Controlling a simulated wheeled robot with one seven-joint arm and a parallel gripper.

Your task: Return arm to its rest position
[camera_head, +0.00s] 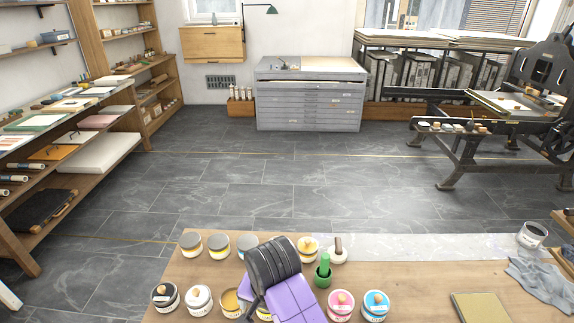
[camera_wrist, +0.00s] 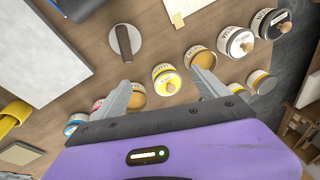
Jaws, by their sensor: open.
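My gripper (camera_wrist: 161,85) is open in the wrist view, its two grey fingers spread with nothing held between them. In the head view my purple and black arm end hangs over the wooden table (camera_head: 410,285), and its fingers cannot be made out there. A yellow ink tin (camera_wrist: 166,82) shows between the fingers in the wrist view, below them and apart from them as far as I can tell. More tins lie around: a black-labelled one (camera_head: 165,296), a pink one (camera_head: 341,310) and a blue one (camera_head: 375,309). My arm hides part of the tin rows.
A grey cloth (camera_head: 545,280) and a grey tin (camera_head: 531,236) are at the right. The floor (camera_head: 270,195) beyond the table is clear.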

